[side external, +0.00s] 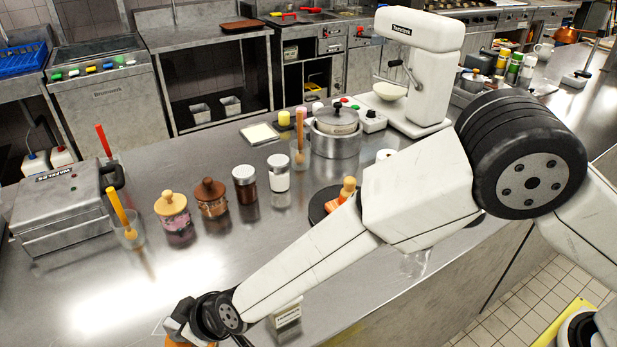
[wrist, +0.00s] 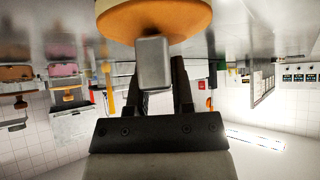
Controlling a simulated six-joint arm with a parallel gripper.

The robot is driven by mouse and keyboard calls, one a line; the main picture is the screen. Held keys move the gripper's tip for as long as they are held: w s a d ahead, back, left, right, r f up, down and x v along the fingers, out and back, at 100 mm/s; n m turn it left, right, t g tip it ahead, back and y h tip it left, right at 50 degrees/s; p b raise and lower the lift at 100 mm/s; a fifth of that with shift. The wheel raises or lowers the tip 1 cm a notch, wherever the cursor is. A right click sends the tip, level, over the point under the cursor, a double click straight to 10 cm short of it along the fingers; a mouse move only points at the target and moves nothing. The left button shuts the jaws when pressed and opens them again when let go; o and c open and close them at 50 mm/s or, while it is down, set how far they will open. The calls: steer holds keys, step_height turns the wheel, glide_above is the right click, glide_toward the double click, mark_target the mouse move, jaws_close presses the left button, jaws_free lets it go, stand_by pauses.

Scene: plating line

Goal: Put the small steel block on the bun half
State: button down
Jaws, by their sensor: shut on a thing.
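My gripper (wrist: 158,88) is shut on the small steel block (wrist: 153,66), a plain grey block with rounded edges. In the wrist view the block overlaps the edge of the bun half (wrist: 155,18), which is round, orange-brown and pale on one face, cut off by the top of the picture. I cannot tell whether block and bun touch. In the side view my gripper (side external: 182,322) is low over the front of the counter at the bottom edge. A sliver of orange bun (side external: 178,344) shows below it; the block is hidden there.
A small card holder (side external: 286,316) stands right of my gripper on the steel counter (side external: 215,265). Behind are lidded jars (side external: 174,212), a glass with an orange-handled tool (side external: 128,232) and a waffle iron (side external: 62,212). A dark round board (side external: 322,207) lies partly behind my arm.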

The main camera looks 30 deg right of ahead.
steer(key=c, duration=0.9)
jaws_free()
steer(key=shift+f, duration=0.15)
steer(key=o, duration=0.4)
steer(key=shift+s+d+r, duration=0.2)
steer(key=shift+s+r, duration=0.05)
steer(key=shift+r, duration=0.25)
steer(key=shift+v, duration=5.55)
